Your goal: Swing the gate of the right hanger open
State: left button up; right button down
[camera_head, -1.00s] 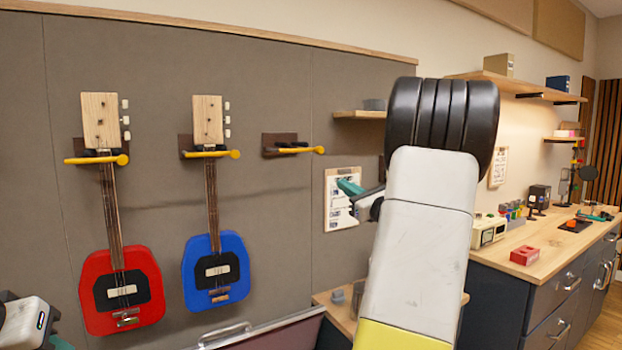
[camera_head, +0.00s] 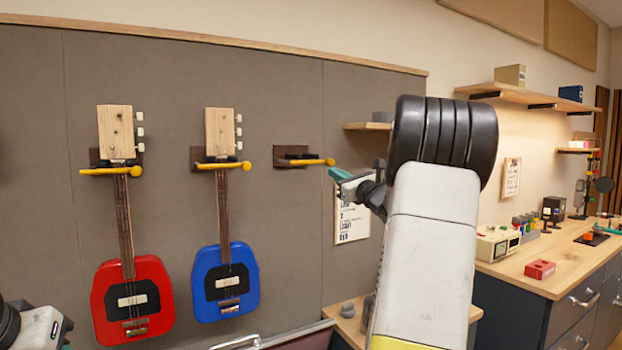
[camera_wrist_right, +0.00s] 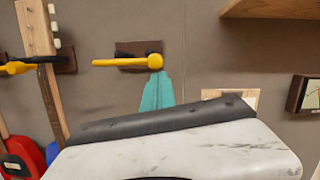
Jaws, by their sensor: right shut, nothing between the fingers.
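The right hanger (camera_head: 283,151) is a dark brown wall block with black prongs and holds no instrument. Its yellow gate (camera_head: 308,162) lies across the front of the prongs, with a round knob at its right end. In the right wrist view the gate (camera_wrist_right: 122,62) also lies across the hanger. My right gripper (camera_head: 336,174) is shut and empty, its teal fingertips just right of and slightly below the knob. In the wrist view the fingertips (camera_wrist_right: 156,84) show just under the knob; whether they touch is unclear. Only part of my left arm shows at the lower left; its fingers are mostly out of frame.
A red guitar (camera_head: 132,285) and a blue guitar (camera_head: 226,275) hang from two similar gated hangers to the left. A small wooden shelf (camera_head: 368,126) and a clipboard (camera_head: 351,222) are on the wall near my right gripper. A wooden counter (camera_head: 517,280) stands at the right.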

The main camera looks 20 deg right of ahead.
jog(key=shift+d+r+n+y, duration=0.2)
jog(key=shift+r+n+y, duration=0.3)
jog(key=shift+r+n, duration=0.6)
notch_tip(320, 180, up, 9)
jog(key=a+n+g+y, duration=0.2)
jog(key=a+n, duration=0.1)
jog(key=n, duration=0.8)
jog(key=s+a+r+n+g+h, duration=0.1)
jog(key=a+r+n+g, duration=0.1)
jog(key=a+n, duration=0.8)
jog(key=shift+a+r+n+g, duration=0.4)
jog(key=shift+r+n, duration=0.2)
jog(key=shift+r, duration=0.3)
jog(key=shift+a+f, duration=0.1)
